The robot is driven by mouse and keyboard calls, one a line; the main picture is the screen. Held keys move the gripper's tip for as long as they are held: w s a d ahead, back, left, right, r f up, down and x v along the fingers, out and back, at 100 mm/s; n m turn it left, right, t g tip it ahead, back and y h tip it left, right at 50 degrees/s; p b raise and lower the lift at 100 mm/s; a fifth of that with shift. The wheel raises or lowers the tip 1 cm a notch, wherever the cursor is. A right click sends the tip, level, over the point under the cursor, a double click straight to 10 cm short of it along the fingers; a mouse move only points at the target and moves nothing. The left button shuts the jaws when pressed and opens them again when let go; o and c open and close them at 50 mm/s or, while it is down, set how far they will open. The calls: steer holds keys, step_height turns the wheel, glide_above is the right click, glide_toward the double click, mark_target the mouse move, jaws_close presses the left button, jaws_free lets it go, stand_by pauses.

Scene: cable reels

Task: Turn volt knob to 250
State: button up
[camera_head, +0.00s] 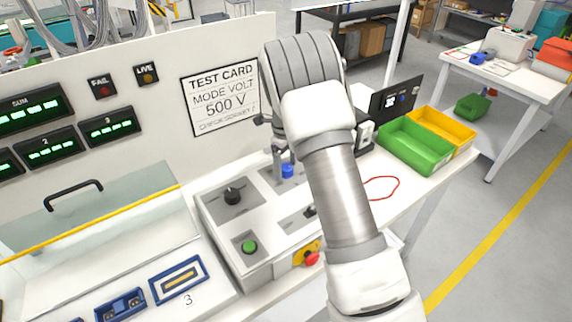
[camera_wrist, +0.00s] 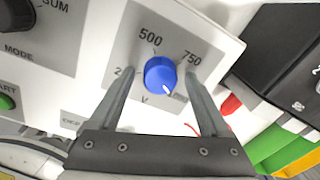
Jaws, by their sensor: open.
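The blue volt knob (camera_wrist: 160,73) sits on a grey plate marked V on the white control box (camera_head: 232,262). Its white pointer mark faces down and right in the wrist view, away from the 500 label (camera_wrist: 150,36) at the top and below the 750 label (camera_wrist: 190,58). A label starting with 2 (camera_wrist: 118,71) at the left is partly hidden by a finger. My gripper (camera_wrist: 160,82) is open, with one finger on each side of the knob; contact is not clear. The knob also shows in the head view (camera_head: 287,171), below my gripper.
A black mode knob (camera_head: 233,194), green button (camera_head: 249,247) and red stop button (camera_head: 312,259) share the box. A test card (camera_head: 219,100) reads MODE VOLT 500 V. Green (camera_head: 414,146) and yellow (camera_head: 444,129) bins stand at the right.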

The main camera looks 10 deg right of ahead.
steer(key=shift+c, duration=0.3)
jaws_close()
